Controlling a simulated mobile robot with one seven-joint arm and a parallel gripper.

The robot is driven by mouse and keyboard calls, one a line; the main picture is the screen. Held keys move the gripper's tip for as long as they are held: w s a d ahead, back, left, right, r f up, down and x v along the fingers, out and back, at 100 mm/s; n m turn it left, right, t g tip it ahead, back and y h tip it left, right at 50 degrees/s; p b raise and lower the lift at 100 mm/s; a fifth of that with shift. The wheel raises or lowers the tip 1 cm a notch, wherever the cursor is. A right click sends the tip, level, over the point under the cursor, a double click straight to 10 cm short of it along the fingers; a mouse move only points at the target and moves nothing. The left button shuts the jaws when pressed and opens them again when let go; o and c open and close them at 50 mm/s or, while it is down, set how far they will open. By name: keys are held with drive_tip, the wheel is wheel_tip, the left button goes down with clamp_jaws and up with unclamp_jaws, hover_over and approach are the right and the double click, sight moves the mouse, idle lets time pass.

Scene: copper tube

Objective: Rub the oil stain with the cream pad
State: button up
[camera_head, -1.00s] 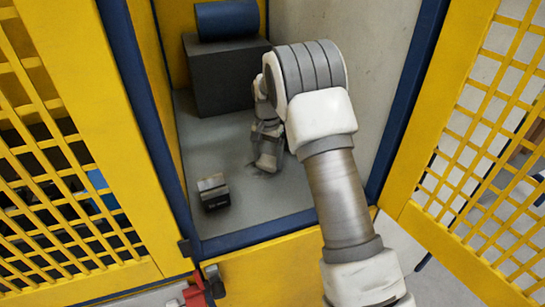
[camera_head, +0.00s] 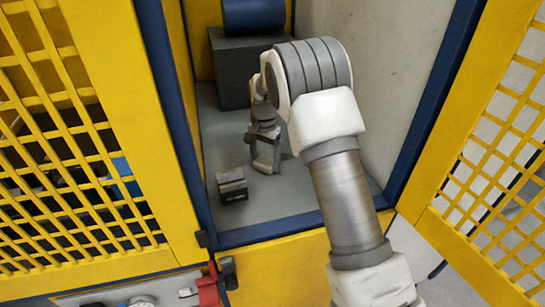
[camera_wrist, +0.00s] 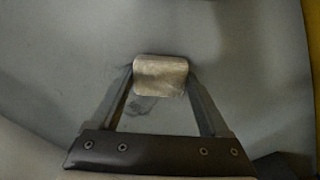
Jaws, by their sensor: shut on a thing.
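The cream pad (camera_wrist: 160,75) is held between the fingertips of my gripper (camera_wrist: 160,78) in the wrist view. Its face looks tan and slightly mottled. In the head view my gripper (camera_head: 264,165) points down at the cabinet floor, right of and behind a small dark block; the pad is hard to make out there. The oil stain (camera_wrist: 140,106) is a faint dark smudge on the grey floor, showing between the fingers, just below the pad in the wrist view. I cannot tell whether the pad touches the floor.
The small dark block (camera_head: 232,186) with a lighter top sits on the cabinet floor (camera_head: 285,193). A large dark box (camera_head: 238,75) bearing a blue cylinder (camera_head: 254,14) stands at the back. Yellow mesh doors flank the opening; a grey wall is close on the right.

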sight(286, 159)
drive_tip(key=shift+a, duration=0.2)
drive_tip(key=shift+w+a+f, duration=0.1)
drive_tip(key=shift+w+f, duration=0.05)
drive_tip(key=shift+w, duration=0.7)
drive_tip(key=shift+w+d+r+p, duration=0.1)
drive_tip(key=shift+w+d, duration=0.15)
drive_tip(key=shift+d, duration=0.95)
drive_tip(key=shift+w+d+r+p, duration=0.15)
drive_tip(key=shift+w+d, duration=0.1)
drive_tip(key=shift+d, duration=1)
drive_tip(key=shift+w+d+f+p, duration=0.1)
drive_tip(key=shift+w+d, duration=0.15)
drive_tip(key=shift+d, duration=0.95)
drive_tip(key=shift+w+d, duration=0.2)
drive_tip(key=shift+d, duration=0.7)
drive_tip(key=shift+w+d, duration=0.15)
drive_tip(key=shift+d, duration=0.7)
drive_tip(key=shift+r+p, duration=1.85)
drive_tip(key=shift+r, duration=1.05)
